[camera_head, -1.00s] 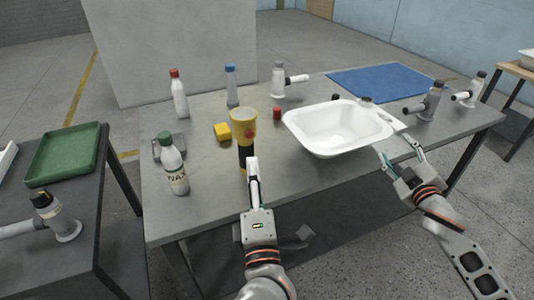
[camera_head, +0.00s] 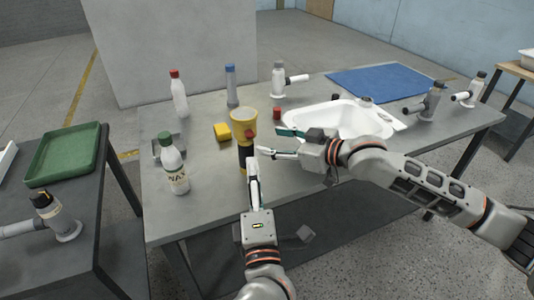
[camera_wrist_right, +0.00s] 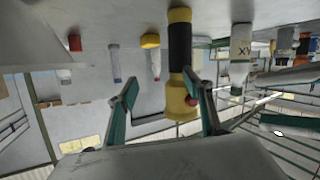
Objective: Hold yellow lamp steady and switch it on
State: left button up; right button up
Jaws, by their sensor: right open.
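The yellow lamp (camera_head: 243,122) stands upright on the grey table, with a yellow head, a black body and a red button (camera_head: 250,134). In the right wrist view the lamp (camera_wrist_right: 181,55) appears upside down, its red button (camera_wrist_right: 191,101) close to one finger. My left gripper (camera_head: 253,160) is at the lamp's black lower body, seen edge-on; its finger gap and grip are hidden. My right gripper (camera_head: 270,142) is open and empty, just right of the lamp, fingers pointing towards it. In its wrist view the lamp's head appears between the fingertips, towards the right one.
A white basin (camera_head: 345,112) is behind the right gripper. A yellow block (camera_head: 222,132), a green-capped bottle (camera_head: 174,170), a red-capped bottle (camera_head: 179,95) and a blue-capped bottle (camera_head: 231,88) stand around the lamp. A blue mat (camera_head: 378,82) lies at the back right.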

aim_at(253, 153)
jog(key=s+a+f+g, duration=0.1)
jog(key=a+f+g, duration=0.1)
jog(key=shift+s+a+f, duration=0.25)
jog(key=shift+s+a, duration=0.05)
jog(key=shift+s, duration=0.1)
jog(key=x, duration=0.7)
jog(key=shift+w+a+f, duration=0.1)
jog(key=shift+w+a, duration=0.05)
jog(key=shift+a, duration=0.1)
jog(key=c, duration=1.3)
pick_arm(q)
grip_shut()
pick_arm(e)
jog(key=shift+c, duration=0.2)
pick_arm(q)
jog(key=shift+r, duration=0.1)
